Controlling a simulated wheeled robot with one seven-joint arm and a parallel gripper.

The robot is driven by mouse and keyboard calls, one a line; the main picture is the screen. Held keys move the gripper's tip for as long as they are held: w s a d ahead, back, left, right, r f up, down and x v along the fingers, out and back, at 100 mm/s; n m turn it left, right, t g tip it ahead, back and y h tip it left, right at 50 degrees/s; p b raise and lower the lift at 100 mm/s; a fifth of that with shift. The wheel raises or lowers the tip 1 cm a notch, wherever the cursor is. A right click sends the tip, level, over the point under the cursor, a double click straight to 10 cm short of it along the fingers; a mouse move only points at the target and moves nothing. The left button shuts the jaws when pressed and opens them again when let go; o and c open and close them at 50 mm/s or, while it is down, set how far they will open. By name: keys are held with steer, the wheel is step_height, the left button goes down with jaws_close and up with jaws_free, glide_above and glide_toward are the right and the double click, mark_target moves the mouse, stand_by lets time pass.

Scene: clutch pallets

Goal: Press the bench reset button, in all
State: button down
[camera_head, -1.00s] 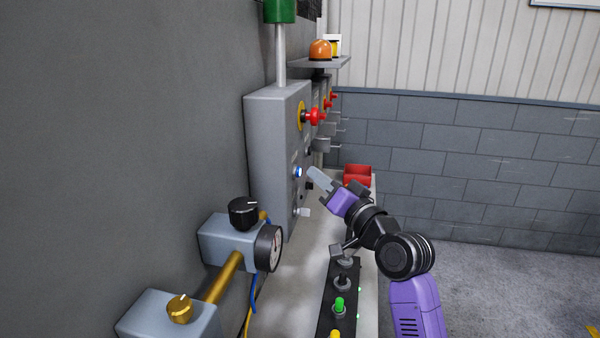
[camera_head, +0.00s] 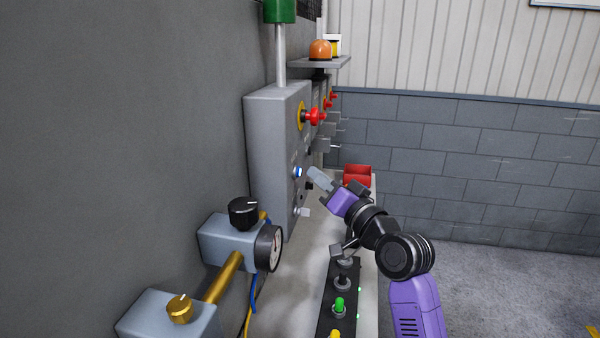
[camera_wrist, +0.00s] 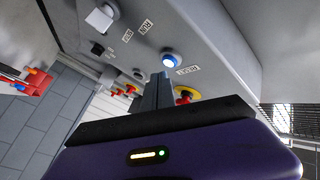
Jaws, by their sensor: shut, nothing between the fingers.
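The reset button (camera_head: 298,172) is a blue button with a lit pale face on the front of the grey control box (camera_head: 268,150). In the wrist view the button (camera_wrist: 170,58) sits beside a label that seems to read RESET. My gripper (camera_head: 313,173) is shut and empty, its fingertips pointing at the button from the right. In the wrist view the fingertips (camera_wrist: 163,74) appear just below the button. A small gap seems to show in the head view; I cannot tell its exact depth.
A red mushroom knob (camera_head: 315,117) on a yellow ring sits above the button. A gauge and regulator (camera_head: 228,240) stand at the near left. A black strip with coloured buttons (camera_head: 338,300) lies on the bench below my arm. Red bins (camera_head: 357,172) stand behind.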

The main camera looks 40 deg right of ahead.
steer(key=shift+w, duration=0.1)
steer(key=shift+w+a, duration=0.25)
steer(key=shift+w+a, duration=0.3)
steer(key=shift+w, duration=0.1)
stand_by(1.2)
steer(key=shift+s, duration=0.1)
steer(key=shift+s+d, duration=0.5)
steer(key=shift+s, duration=0.15)
steer(key=shift+d, duration=0.1)
steer(key=s+d, duration=0.1)
steer(key=s, duration=0.1)
steer(key=s+d+b, duration=0.1)
steer(key=s+d, duration=0.1)
stand_by(0.4)
